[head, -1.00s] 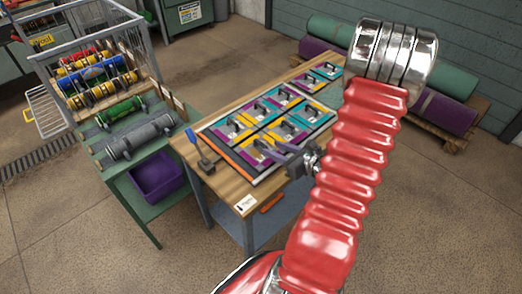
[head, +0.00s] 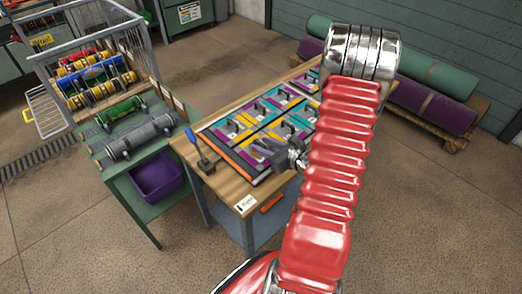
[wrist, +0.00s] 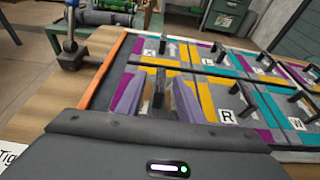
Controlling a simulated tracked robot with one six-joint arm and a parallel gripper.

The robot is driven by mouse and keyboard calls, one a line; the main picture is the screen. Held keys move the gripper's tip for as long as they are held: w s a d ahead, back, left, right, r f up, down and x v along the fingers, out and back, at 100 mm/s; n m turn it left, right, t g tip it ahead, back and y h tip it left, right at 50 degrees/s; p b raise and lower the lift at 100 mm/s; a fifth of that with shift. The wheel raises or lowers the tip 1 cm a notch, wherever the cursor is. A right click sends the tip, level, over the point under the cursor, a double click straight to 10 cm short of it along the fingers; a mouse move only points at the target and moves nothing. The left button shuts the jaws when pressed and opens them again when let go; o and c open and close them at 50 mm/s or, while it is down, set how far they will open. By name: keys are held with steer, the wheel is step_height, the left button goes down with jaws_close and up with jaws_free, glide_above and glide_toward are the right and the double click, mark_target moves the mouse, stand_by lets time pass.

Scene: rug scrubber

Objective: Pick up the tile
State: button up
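Several flat tiles in purple, teal, yellow and grey lie in a grid on the wooden bench (head: 222,187), each with a dark upright handle. Letters such as X, L, K and R show on them in the wrist view. My gripper (head: 262,150) is over the near part of the grid. In the wrist view its two purple-grey fingers (wrist: 155,84) are apart, with a dark handle (wrist: 158,90) of a near-left tile (wrist: 204,98) showing between them. I cannot tell whether the fingers touch the handle. My gripper's body hides the nearest part of the grid.
A blue-handled tool (head: 203,155) stands at the bench's left, beside an orange edge strip (wrist: 104,72). A green cart (head: 135,195) with rollers and a purple bin (head: 157,177) is left of the bench. Rolled rugs (head: 440,105) lie on a pallet behind right.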

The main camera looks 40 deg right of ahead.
steer(key=shift+x, duration=0.95)
jaws_close()
